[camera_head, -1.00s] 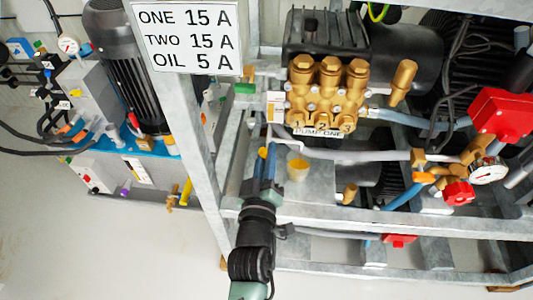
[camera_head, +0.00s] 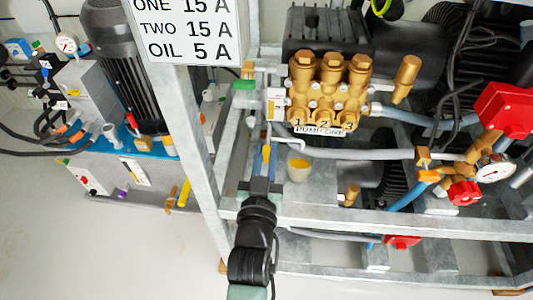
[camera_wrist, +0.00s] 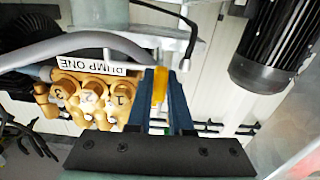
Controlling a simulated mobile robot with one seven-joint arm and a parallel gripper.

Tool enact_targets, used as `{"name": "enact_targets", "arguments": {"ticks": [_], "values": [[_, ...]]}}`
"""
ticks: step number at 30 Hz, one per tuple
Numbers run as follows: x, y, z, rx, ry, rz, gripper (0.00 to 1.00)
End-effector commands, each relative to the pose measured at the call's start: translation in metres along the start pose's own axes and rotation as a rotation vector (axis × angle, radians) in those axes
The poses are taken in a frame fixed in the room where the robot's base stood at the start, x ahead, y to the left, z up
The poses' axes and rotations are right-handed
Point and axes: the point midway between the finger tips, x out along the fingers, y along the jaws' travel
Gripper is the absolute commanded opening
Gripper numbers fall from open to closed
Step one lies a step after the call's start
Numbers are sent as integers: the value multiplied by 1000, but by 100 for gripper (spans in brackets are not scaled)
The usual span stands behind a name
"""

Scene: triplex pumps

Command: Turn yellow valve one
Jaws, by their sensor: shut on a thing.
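A yellow valve handle (camera_wrist: 160,87) sits between the two blue fingers of my gripper (camera_wrist: 161,100) in the wrist view. The fingers are shut on it, and its upper end shows between the fingertips. In the head view, my gripper (camera_head: 264,166) points up at a pipe below the brass pump, with the yellow handle (camera_head: 266,154) at its tip. The fingers hide part of the handle. The label PUMP ONE (camera_wrist: 97,66) is upside down in the wrist view, left of the fingers.
The brass pump (camera_head: 327,92) is above my gripper. A grey frame post (camera_head: 190,125) stands left, and a frame rail (camera_head: 400,223) crosses at wrist height. A yellow cup-like part (camera_head: 298,170) is close to the right. Open floor (camera_head: 100,245) lies at lower left.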

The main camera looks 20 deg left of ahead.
Motion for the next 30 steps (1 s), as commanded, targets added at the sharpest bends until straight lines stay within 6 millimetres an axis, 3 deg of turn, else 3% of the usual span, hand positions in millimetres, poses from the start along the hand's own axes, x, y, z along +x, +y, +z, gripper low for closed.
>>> {"name": "enact_targets", "arguments": {"ticks": [18,19,24,30], "values": [[0,0,1,55,-2,0,0],[0,0,1,55,-2,0,21],[0,0,0,53,-1,0,49],[0,0,0,51,-1,0,49]]}}
